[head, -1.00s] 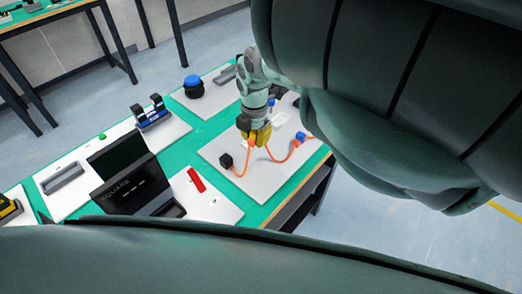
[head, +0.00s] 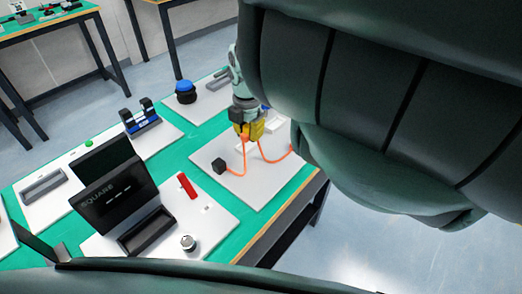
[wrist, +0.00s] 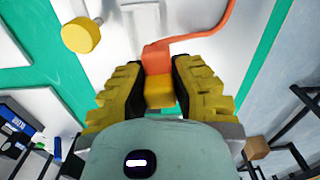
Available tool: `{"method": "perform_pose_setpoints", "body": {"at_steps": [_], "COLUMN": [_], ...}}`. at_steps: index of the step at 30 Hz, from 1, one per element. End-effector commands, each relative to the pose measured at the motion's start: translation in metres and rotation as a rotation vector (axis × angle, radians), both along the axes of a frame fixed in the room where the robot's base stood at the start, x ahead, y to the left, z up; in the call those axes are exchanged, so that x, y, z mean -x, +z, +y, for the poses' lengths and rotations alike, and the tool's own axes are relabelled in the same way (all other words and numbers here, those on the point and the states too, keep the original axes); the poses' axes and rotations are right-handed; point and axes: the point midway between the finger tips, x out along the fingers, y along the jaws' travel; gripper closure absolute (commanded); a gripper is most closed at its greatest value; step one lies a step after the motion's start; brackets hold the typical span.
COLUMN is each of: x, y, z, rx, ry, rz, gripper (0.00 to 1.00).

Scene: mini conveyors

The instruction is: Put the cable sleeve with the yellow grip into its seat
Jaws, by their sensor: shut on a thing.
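My gripper (head: 249,129) is over the pale board (head: 233,187) at the right of the table. Its yellow fingers (wrist: 158,92) are shut on the yellow grip (wrist: 160,91) of the cable sleeve, seen between them in the wrist view. The orange sleeve (wrist: 157,58) sticks out beyond the fingertips, and its cable bends off to the upper right. In the head view, orange cable (head: 275,159) runs right until my arm hides it. Another length runs to a black block (head: 218,165). A white fixture (head: 275,122) is beside the gripper; I cannot tell whether it is the seat.
A yellow round knob (wrist: 82,35) is at upper left in the wrist view. My arm covers the right side.

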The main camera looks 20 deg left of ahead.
Motion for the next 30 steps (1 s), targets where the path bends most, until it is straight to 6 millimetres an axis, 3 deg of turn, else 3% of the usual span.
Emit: {"method": "perform_pose_setpoints", "body": {"at_steps": [30], "x": [-0.018], "y": [0.000], "z": [0.014], "rx": [-0.005], "ry": [0.005], "rz": [-0.001], "gripper": [1.00]}}
